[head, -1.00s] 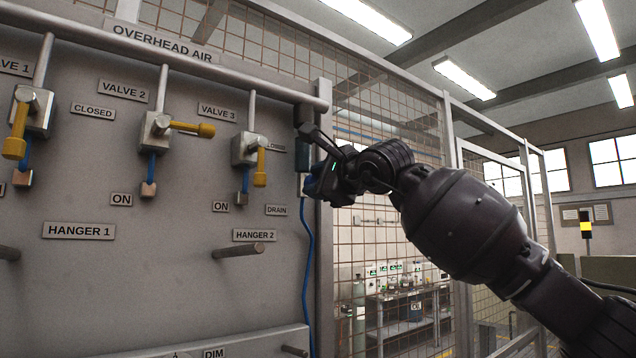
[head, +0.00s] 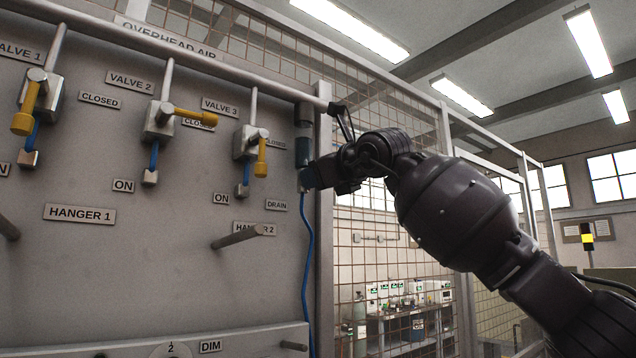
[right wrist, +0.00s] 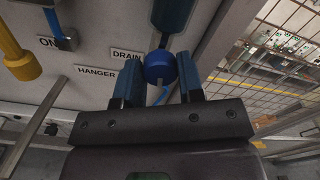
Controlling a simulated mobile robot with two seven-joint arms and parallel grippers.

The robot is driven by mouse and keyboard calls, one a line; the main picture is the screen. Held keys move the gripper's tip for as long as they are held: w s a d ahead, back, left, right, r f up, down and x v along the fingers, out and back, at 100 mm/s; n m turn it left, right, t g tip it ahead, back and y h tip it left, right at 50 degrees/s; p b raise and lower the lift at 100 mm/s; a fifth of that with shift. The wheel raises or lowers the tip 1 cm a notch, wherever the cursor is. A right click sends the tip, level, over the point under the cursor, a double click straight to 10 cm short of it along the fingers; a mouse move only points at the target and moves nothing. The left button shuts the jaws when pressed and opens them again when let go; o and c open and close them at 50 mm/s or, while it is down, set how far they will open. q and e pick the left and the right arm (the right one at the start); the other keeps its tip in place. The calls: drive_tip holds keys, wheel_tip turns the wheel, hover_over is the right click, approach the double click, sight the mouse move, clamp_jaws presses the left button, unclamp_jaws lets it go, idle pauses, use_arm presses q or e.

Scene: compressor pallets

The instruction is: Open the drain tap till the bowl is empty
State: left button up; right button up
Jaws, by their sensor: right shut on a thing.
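The drain tap is a round blue knob (right wrist: 160,69) beneath the dark bowl (right wrist: 174,14) in the right wrist view. The bowl also hangs at the right end of the pipe in the head view (head: 303,122). My right gripper (head: 309,178) reaches its lower end from the right. Its two blue fingers stand on either side of the knob in the right wrist view (right wrist: 158,82), shut on it. The DRAIN label (head: 277,205) is left of the blue hose. The bowl's contents cannot be made out. My left gripper is not in view.
Valve 3's yellow handle (head: 261,157) hangs down just left of the bowl. A blue hose (head: 307,260) runs down the panel edge. A hanger peg (head: 237,237) sticks out at lower left. A mesh fence (head: 375,260) stands behind my right arm.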

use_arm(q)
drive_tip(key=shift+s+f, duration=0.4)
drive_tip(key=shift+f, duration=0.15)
use_arm(e)
drive_tip(key=shift+m, duration=1.2)
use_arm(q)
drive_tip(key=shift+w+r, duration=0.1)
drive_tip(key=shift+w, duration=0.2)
use_arm(e)
drive_tip(key=o, duration=0.9)
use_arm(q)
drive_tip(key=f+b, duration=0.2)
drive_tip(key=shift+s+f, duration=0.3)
use_arm(e)
drive_tip(key=v, duration=1)
drive_tip(key=shift+s+d, duration=0.25)
drive_tip(key=shift+s, duration=0.05)
